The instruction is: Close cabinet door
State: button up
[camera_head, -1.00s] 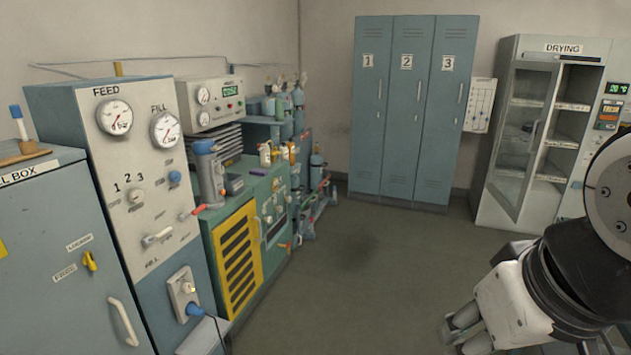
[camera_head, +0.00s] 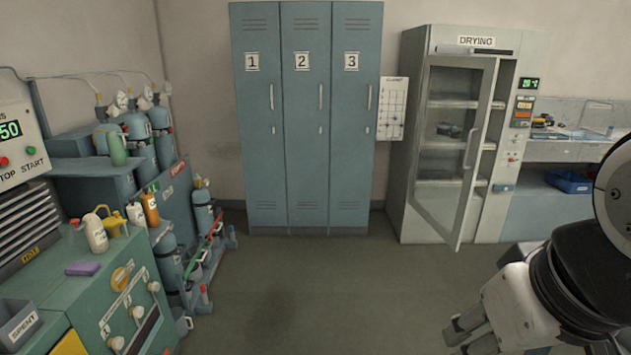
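The drying cabinet (camera_head: 412,130) stands against the back wall, right of centre, under a "DRYING" sign. A vertical handle (camera_head: 469,148) is on the door. Shelves show inside, with a dark object on one of them. My gripper (camera_head: 462,328) is at the lower right, near me and well short of the cabinet. It touches nothing that I can see. Its fingers are partly seen from the side, so whether they are open is unclear.
Three blue lockers (camera_head: 305,120), numbered 1 to 3, stand left of the cabinet. Gas cylinders (camera_head: 160,140) and a green bench (camera_head: 95,270) with bottles line the left. A sink counter (camera_head: 575,150) with a blue bin (camera_head: 568,181) is at the right. The middle floor is clear.

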aim_at(490, 65)
jog(key=i+z, duration=0.15)
jog(key=i, duration=0.3)
jog(key=i+j+z, duration=0.2)
jog(key=i, duration=0.3)
jog(key=i+j+z, duration=0.15)
jog(key=i, duration=0.3)
jog(key=i+j+z, duration=0.15)
jog(key=i, duration=0.3)
jog(key=i+j+z, duration=0.75)
jog(key=i+z, duration=0.45)
